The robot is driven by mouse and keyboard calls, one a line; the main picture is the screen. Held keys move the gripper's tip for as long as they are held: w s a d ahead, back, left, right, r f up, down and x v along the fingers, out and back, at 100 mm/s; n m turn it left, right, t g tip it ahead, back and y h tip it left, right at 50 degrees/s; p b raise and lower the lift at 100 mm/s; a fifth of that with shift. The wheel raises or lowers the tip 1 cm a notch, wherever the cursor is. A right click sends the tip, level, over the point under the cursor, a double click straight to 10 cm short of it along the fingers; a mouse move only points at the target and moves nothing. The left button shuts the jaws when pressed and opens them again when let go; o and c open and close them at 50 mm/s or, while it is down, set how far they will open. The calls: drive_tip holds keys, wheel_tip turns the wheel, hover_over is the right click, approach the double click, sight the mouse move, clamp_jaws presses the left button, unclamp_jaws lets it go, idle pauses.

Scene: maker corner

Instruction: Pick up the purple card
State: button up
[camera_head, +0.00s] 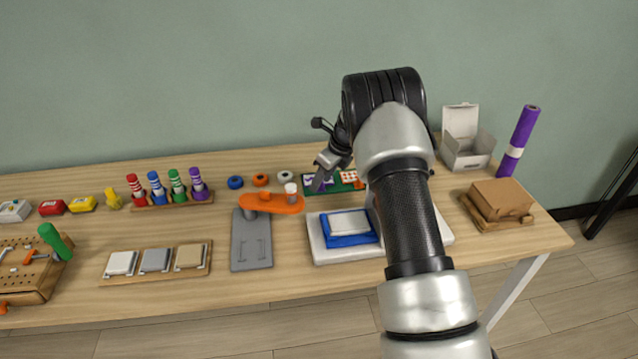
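A purple card (310,183) with white marks lies on the left part of a dark green board (334,187) at the back middle of the table. An orange-and-white card (349,177) lies to its right on the same board. My gripper (319,184) points down over the purple card and covers part of it. The fingertips are small in view. I cannot tell whether they touch the card, or whether they are open or shut.
An orange lever (268,204) on a grey plate (251,246) stands left of the board. A blue frame (345,240) on a white base is in front. Rolls of tape (260,180) lie left.

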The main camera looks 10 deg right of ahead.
clamp_jaws()
